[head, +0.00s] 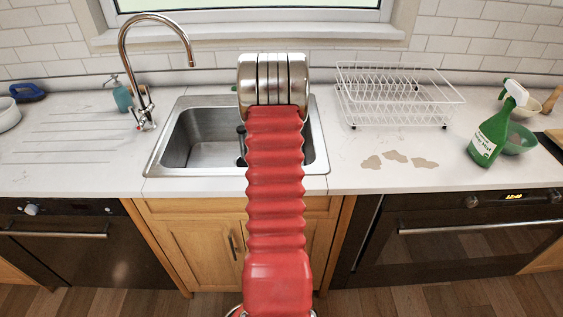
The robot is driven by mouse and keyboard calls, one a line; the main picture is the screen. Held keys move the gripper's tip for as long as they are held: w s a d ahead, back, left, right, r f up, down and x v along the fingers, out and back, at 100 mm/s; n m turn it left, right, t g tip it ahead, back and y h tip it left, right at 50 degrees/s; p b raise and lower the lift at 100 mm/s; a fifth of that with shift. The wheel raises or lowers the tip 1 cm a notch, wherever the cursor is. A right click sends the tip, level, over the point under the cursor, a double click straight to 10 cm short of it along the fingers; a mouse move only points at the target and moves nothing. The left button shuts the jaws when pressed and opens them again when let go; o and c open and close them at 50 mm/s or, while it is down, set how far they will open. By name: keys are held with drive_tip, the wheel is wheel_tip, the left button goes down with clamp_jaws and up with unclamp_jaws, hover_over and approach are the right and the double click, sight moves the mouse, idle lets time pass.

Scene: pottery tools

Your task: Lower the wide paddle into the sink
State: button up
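The steel sink (318,140) is set in the white counter at the middle of the head view. My red ribbed arm with its silver joint stands in front of it and hides much of the basin's right half. The basin's left part looks bare. I cannot see a wide paddle anywhere. My gripper's fingers are hidden behind the arm, so what they hold does not show. A small dark shape (241,146) peeks out at the arm's left edge over the basin; I cannot tell what it is.
A tall curved tap (142,70) and a teal bottle (122,97) stand left of the sink. A white wire rack (397,97), brown stains (396,157), a green spray bottle (493,132) and a green bowl (521,139) are on the right. The left drainboard is clear.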

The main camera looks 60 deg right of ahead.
drive_tip(key=shift+f, duration=0.5)
idle(0.4)
drive_tip(key=o, duration=1.2)
drive_tip(key=shift+r, duration=0.1)
drive_tip(key=w+v, duration=0.1)
drive_tip(key=v, duration=1.2)
drive_tip(key=shift+s+a+r, duration=0.15)
drive_tip(key=shift+s+r, duration=0.1)
drive_tip(key=shift+s, duration=0.25)
